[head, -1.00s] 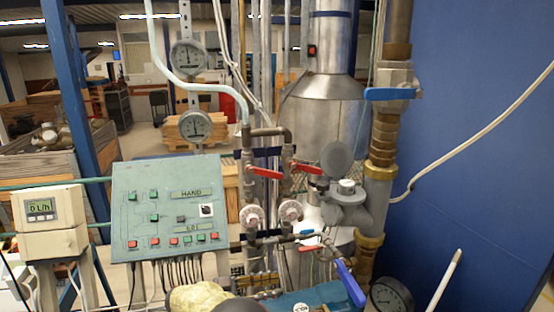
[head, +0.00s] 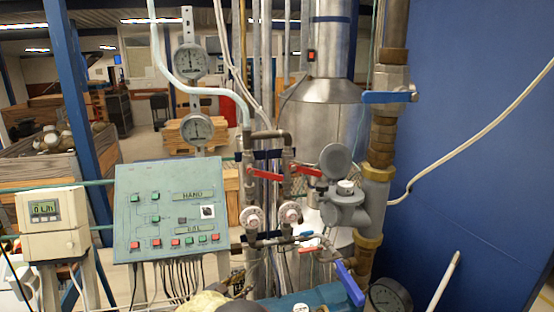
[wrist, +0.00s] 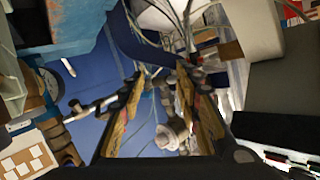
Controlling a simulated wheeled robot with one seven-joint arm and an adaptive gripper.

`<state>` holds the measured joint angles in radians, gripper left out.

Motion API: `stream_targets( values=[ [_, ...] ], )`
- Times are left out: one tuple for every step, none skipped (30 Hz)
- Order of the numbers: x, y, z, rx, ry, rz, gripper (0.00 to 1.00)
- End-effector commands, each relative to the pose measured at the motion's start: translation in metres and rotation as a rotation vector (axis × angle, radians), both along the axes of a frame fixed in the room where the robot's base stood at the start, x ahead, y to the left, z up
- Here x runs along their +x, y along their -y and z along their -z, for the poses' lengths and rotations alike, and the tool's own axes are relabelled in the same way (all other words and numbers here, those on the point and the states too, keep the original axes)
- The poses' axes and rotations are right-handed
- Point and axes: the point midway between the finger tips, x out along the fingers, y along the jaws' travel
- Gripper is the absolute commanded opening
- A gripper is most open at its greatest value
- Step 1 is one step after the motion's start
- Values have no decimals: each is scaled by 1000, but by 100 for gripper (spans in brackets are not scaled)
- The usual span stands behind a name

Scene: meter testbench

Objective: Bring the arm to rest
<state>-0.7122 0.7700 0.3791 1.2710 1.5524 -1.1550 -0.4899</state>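My gripper (wrist: 160,85) shows in the wrist view as two long yellowish-brown fingers with dark edges. The fingers stand apart with a clear gap between them, and nothing is held. Beyond the gap, pipework and a pale round fitting (wrist: 170,134) show, apart from the fingers as far as I can tell. In the head view the gripper is not clearly visible. Only a yellowish rounded shape, which may be part of my arm, shows at the bottom edge.
A blue wall (head: 475,110) stands at right.

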Motion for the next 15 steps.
stream_targets(
  values=[
    [6,-19,-1,42,-18,-98,33],
    [9,-30,0,66,-31,-158,33],
    [10,-45,0,100,-53,-234,33],
    [10,-55,-1,123,-73,-292,33],
    [9,-64,-1,146,-94,-347,33],
    [5,-75,-3,176,-125,-418,33],
    [1,-83,-6,195,-150,-472,33],
    [-5,-89,-9,215,-177,-522,33],
    [-14,-96,-13,236,-217,-587,33],
    [-22,-99,-16,253,-247,-634,33],
    [-31,-102,-20,266,-280,-680,33],
    [-45,-103,-25,281,-327,-737,33],
    [-57,-101,-29,291,-363,-777,33],
    [-70,-99,-34,297,-402,-816,33],
    [-88,-93,-40,305,-452,-861,33]
  ],
)
